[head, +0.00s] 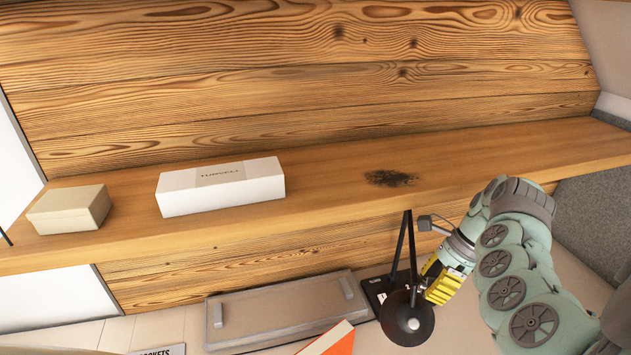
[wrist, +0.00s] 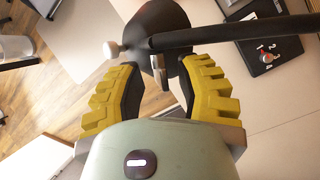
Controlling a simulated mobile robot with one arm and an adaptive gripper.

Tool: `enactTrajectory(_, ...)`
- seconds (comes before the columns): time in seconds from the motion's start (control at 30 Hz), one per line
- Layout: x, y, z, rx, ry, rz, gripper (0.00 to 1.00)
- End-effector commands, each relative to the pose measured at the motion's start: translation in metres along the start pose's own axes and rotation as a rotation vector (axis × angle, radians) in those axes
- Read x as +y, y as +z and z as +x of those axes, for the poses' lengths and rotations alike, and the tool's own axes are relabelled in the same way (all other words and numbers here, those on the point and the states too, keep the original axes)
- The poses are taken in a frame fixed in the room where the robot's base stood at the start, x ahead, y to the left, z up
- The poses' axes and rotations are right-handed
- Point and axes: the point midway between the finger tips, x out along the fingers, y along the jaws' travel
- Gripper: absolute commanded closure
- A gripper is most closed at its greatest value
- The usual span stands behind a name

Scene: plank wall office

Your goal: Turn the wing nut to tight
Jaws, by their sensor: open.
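A black desk lamp (head: 407,312) stands on the desk below the shelf, with thin dark arms and a round dark shade. In the wrist view its dark arm (wrist: 235,34) runs across from the right to the shade (wrist: 160,18). A small greyish upright piece, which looks like the wing nut (wrist: 158,66), hangs under the arm joint. My gripper (head: 441,284) has yellow ribbed fingers and is close beside the lamp in the head view. In the wrist view my gripper (wrist: 159,84) is open, with the small piece between its fingertips. I cannot tell whether either finger touches it.
The lamp's black base (wrist: 268,45) carries a dial marked with numbers. A grey tray (head: 270,312) and an orange-and-white box (head: 334,338) lie to the left on the desk. The shelf (head: 330,185) above holds a white box (head: 222,188) and a beige box (head: 68,210).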

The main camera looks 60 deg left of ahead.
Motion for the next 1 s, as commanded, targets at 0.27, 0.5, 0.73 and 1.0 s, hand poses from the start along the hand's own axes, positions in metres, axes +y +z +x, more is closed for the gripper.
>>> enactTrajectory(0.27,0.0043,0.0054,-0.0025,-0.004,-0.101,-0.049,0.66)
enactTrajectory(0.5,0.0055,0.0044,-0.0013,-0.003,-0.231,-0.1,0.66)
enactTrajectory(0.73,0.006,0.0025,0.0008,-0.004,-0.375,-0.158,0.66)
enactTrajectory(1.0,0.0064,-0.0009,0.0052,-0.001,-0.57,-0.234,0.66)
